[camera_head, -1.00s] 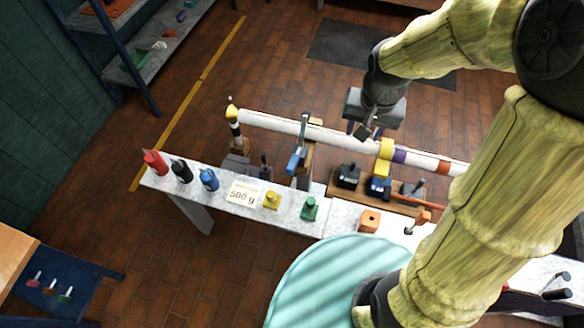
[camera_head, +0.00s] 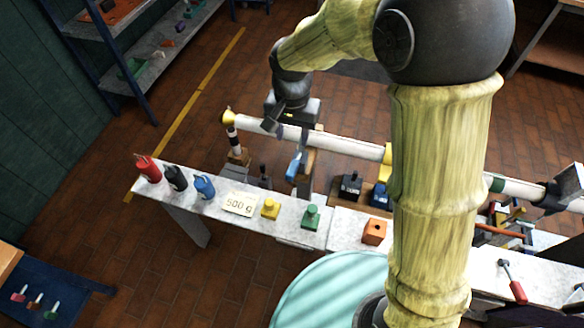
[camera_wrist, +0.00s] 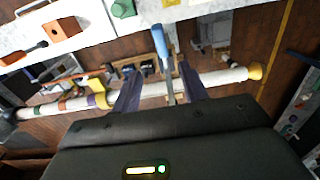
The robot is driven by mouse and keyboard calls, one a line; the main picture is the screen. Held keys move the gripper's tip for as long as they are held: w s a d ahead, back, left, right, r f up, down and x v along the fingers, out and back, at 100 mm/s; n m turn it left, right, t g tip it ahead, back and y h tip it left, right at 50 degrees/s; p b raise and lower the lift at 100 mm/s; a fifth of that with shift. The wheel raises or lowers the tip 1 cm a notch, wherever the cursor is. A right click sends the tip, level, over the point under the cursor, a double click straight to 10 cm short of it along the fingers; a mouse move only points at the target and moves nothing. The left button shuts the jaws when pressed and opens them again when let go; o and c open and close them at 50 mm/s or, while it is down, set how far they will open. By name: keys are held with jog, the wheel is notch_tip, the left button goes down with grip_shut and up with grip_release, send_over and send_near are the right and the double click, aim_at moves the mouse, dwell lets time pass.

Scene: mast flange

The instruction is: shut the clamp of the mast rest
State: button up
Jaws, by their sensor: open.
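The white mast (camera_head: 335,145) lies across its supports behind the bench and runs across the wrist view (camera_wrist: 215,80). The mast rest (camera_head: 306,163) is a wooden post under it. Its clamp has a grey lever (camera_wrist: 168,82) with a blue handle (camera_head: 294,166); the handle also shows in the wrist view (camera_wrist: 160,42), pointing away from my palm. My gripper (camera_head: 291,132) is open above the mast at the rest. In the wrist view, the fingers (camera_wrist: 160,90) stand either side of the lever, with gaps visible. Whether the clamp touches the mast is unclear.
The bench (camera_head: 330,222) carries red, black and blue bottle-like items, a 500 g card (camera_head: 239,204), yellow and green pieces and an orange block (camera_head: 374,232). Dark blocks (camera_head: 350,187) sit beside the rest. A yellow end cap (camera_head: 227,116) is left of my gripper.

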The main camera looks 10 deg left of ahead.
aim_at(292, 169)
notch_tip(292, 169, down, 15)
jog(key=shift+w+f, duration=0.1)
jog(key=shift+f, duration=0.05)
jog(key=shift+s, duration=0.2)
jog(key=shift+c, duration=0.4)
grip_shut()
